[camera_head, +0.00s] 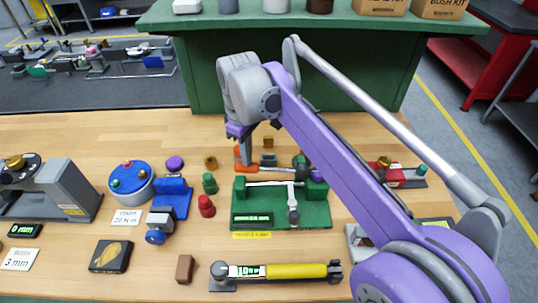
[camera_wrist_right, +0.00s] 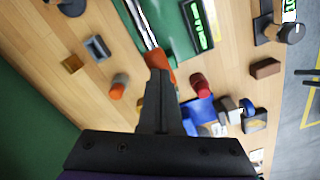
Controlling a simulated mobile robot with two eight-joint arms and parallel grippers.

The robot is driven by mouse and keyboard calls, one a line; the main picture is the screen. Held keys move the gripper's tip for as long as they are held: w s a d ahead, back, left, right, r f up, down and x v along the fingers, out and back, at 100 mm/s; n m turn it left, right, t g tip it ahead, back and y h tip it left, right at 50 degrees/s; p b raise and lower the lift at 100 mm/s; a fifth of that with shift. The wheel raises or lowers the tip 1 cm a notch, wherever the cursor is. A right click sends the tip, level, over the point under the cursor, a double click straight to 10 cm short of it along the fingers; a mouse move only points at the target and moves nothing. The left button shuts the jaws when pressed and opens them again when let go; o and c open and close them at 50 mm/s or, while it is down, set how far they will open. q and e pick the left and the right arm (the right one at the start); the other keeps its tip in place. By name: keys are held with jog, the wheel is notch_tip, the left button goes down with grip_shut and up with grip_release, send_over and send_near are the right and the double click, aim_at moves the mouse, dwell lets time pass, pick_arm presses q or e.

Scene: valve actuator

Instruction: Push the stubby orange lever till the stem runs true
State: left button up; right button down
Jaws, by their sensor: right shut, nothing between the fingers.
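The green fixture (camera_head: 313,213) stands mid-table, with a silver rod across its top and a lit green display (camera_head: 252,219) on its front. The display's digits are too small to read. A short orange lever (camera_head: 247,168) shows at its back left; it also shows in the right wrist view (camera_wrist_right: 163,69). My right gripper (camera_head: 246,153) is shut and empty, pointing down at the orange lever. In the wrist view its fingertips (camera_wrist_right: 160,72) overlap the lever's end; I cannot tell whether they touch. My left gripper is not in view.
Red (camera_head: 206,206) and green (camera_head: 209,183) knobs and a blue clamp (camera_head: 172,197) stand left of the fixture. A yellow-handled tool (camera_head: 296,271) lies in front. A small orange cylinder (camera_wrist_right: 119,86) and a grey block (camera_wrist_right: 97,48) are close to my right gripper.

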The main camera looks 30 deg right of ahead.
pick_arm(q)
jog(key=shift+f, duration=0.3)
pick_arm(e)
jog(key=shift+a+f, duration=0.1)
jog(key=shift+f, duration=0.55)
pick_arm(q)
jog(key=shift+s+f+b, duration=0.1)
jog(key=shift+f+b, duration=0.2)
jog(key=shift+b, duration=0.2)
pick_arm(e)
jog(key=shift+w+f, duration=0.1)
jog(key=shift+f, duration=0.5)
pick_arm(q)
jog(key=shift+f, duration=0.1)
pick_arm(e)
jog(key=shift+f, duration=0.35)
